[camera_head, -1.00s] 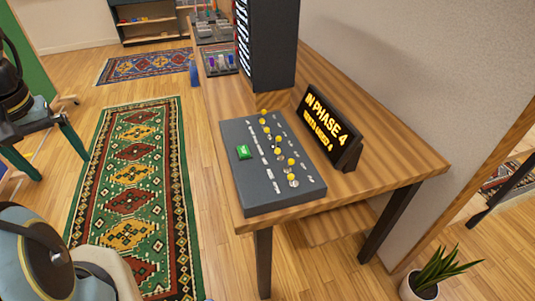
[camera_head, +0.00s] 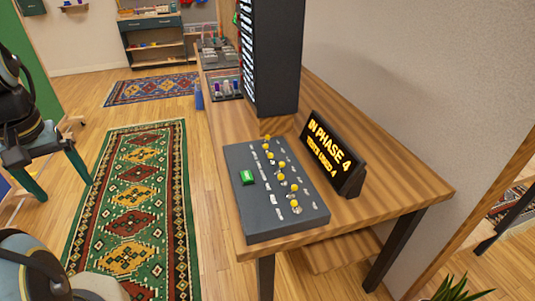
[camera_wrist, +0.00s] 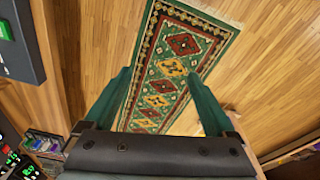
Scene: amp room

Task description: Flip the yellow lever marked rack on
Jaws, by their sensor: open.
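A dark grey control box (camera_head: 258,212) lies on the near end of the wooden table. It has a row of yellow-tipped levers (camera_head: 281,177), white labels and a green button (camera_head: 247,177). The labels are too small to read, so I cannot tell which lever is marked rack on. My gripper (camera_head: 55,178) has teal fingers and is at the left of the head view, away from the box and over the floor. In the wrist view my gripper (camera_wrist: 163,100) is open and empty, with the rug beyond its fingers. Part of the grey box (camera_wrist: 20,45) shows at that view's upper left.
A lit sign (camera_head: 332,157) reading "IN PHASE 4" stands right of the box. A tall black rack (camera_head: 275,60) stands behind on the table (camera_head: 385,205). A green patterned rug (camera_head: 130,215) lies on the floor left of the table. A plant (camera_head: 455,290) is at lower right.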

